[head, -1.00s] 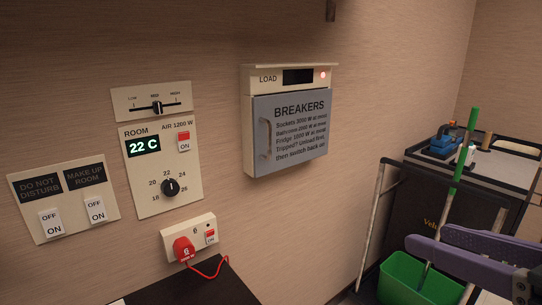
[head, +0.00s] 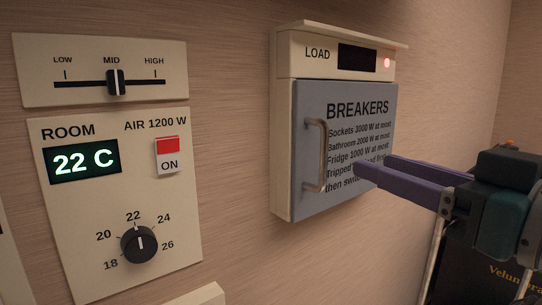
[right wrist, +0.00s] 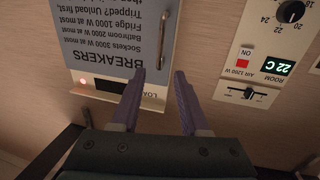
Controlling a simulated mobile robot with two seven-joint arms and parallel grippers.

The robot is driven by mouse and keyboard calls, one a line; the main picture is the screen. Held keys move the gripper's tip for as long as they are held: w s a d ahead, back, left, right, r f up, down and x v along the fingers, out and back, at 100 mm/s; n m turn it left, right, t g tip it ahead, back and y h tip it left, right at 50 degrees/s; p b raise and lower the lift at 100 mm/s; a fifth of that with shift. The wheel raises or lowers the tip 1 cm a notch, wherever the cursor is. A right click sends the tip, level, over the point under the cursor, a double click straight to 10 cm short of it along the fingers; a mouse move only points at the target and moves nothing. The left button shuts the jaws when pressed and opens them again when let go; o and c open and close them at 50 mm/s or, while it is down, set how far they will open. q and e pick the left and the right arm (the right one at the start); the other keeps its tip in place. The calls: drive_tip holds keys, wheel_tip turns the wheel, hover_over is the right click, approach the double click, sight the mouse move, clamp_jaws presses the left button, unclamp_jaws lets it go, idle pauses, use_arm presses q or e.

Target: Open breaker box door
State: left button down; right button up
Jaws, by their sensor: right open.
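The breaker box has a shut grey door (head: 350,120) with "BREAKERS" text, in a cream frame with a LOAD display (head: 357,58) above it. The door's metal handle (head: 320,155) is upright near its left edge. My right gripper (head: 370,172) is open and empty, its purple fingers in front of the lower right of the door, to the right of the handle and apart from it. In the right wrist view, the door (right wrist: 120,30) appears upside down, the handle (right wrist: 159,42) lies beyond the fingertips, and the gripper (right wrist: 160,80) points towards it. My left gripper is not in view.
A room control panel (head: 115,200) with a temperature display, a red switch and a dial (head: 139,244) is on the wall left of the box. A slider panel (head: 105,70) is above it. A dark cart (head: 480,270) stands at the lower right.

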sight(326, 150)
drive_tip(key=x, duration=1)
drive_tip(key=shift+p, duration=0.3)
clamp_jaws()
drive_tip(key=shift+f, duration=0.1)
idle(0.9)
